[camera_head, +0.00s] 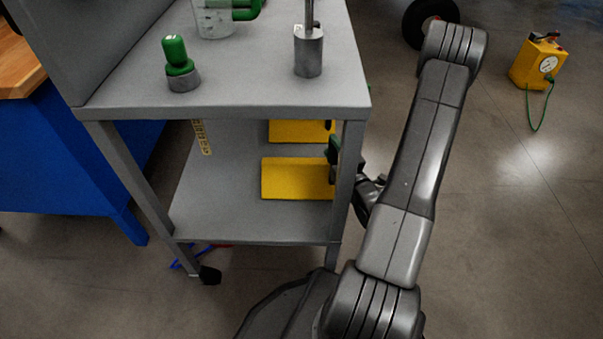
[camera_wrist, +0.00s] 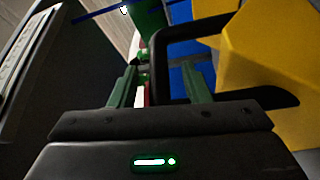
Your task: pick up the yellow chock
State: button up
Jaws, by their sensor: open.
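Two yellow chocks lie on the lower shelf of the grey cart in the head view: a nearer one (camera_head: 297,180) and a farther one (camera_head: 290,131), partly hidden by the upper shelf. My gripper (camera_head: 334,152) reaches in from the right, beside the nearer chock's right end, partly hidden by a cart leg. In the wrist view, my gripper (camera_wrist: 160,88) is open, its green fingers apart on either side of a black handle. That handle joins a large yellow chock (camera_wrist: 265,65) at the right. I cannot tell whether either finger touches the handle.
The cart's upper shelf (camera_head: 235,101) is overhead, holding a green-topped piece (camera_head: 176,62), a metal cylinder (camera_head: 309,52) and a clear jug (camera_head: 213,20). A front leg (camera_head: 346,185) stands close to my gripper. A yellow device (camera_head: 538,62) sits on open floor at right.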

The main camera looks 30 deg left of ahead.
grip_shut()
jog(key=shift+r, duration=0.15)
dwell(0.4)
